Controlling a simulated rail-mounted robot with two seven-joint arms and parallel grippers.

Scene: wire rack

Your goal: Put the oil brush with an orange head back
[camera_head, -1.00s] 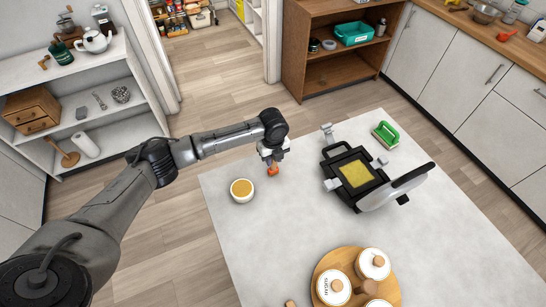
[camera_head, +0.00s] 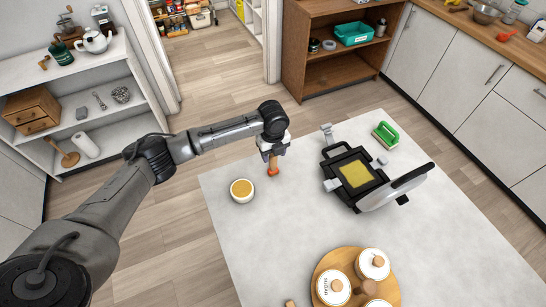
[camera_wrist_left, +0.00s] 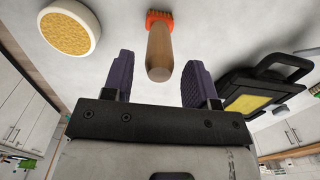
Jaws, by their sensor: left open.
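The oil brush (camera_head: 272,168) has an orange head and a wooden handle. It stands roughly upright on the pale table, head down, beside the white bowl (camera_head: 242,196) with orange-yellow contents. My left gripper (camera_head: 273,151) is above it, around the top of the handle. In the left wrist view the brush handle (camera_wrist_left: 158,50) points at me between the two spread purple fingers (camera_wrist_left: 160,72), with a gap on each side. The orange bristles are at the far end, on the table. The bowl also shows in the wrist view (camera_wrist_left: 68,30), apart from the brush. My right gripper is out of view.
An open black waffle maker (camera_head: 347,172) with a yellow plate area stands to the right. A round wooden tray (camera_head: 322,268) with white lidded jars is at the front. The table between is clear.

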